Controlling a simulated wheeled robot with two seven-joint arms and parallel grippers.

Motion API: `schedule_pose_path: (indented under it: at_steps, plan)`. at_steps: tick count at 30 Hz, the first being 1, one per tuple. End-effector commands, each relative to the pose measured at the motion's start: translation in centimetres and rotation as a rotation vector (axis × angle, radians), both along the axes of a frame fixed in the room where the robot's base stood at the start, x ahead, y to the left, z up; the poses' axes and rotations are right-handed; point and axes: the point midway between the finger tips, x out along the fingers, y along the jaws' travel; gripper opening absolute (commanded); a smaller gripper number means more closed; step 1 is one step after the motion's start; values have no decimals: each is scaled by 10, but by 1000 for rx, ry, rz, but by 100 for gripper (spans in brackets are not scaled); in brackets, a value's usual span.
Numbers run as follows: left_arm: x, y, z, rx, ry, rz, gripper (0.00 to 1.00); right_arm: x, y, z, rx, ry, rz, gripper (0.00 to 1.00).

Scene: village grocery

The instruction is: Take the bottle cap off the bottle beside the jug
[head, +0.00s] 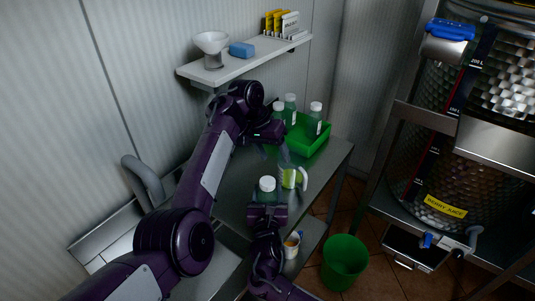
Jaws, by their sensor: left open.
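A bottle with a white cap (267,184) stands on the grey table, just left of the jug. Its cap is on, and its lower body is hidden by my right gripper. The jug (288,177) is clear with a green label and a pale handle. My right gripper (267,205) is at the bottle's body; its fingertips are hidden, so I cannot tell whether it grips the bottle. My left gripper (273,140) is open, above the back of the table, up and behind the capped bottle and apart from its cap.
A green tray (314,143) with several white-capped bottles stands at the table's back, close to my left gripper. A wall shelf (250,62) holds a funnel, a blue sponge and packets. A green bucket (345,262) is on the floor. A steel tank (450,150) stands at right.

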Motion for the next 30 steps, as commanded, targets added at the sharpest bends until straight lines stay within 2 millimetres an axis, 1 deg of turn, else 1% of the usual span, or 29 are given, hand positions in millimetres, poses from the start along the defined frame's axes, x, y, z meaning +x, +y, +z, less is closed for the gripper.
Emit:
schedule_pose_path:
  at_steps: [5,11,21,30]
  plan:
    - [3,8,-1,45,-125,-297,57,0,0,1,1,-1,0,0]
    - [-2,14,5,124,-234,-703,57,0,0,1,1,-1,0,0]
    - [-20,19,18,227,-344,-1461,57,0,0,1,1,-1,0,0]
    - [-40,17,31,231,-389,-2113,57,0,0,1,1,-1,0,0]
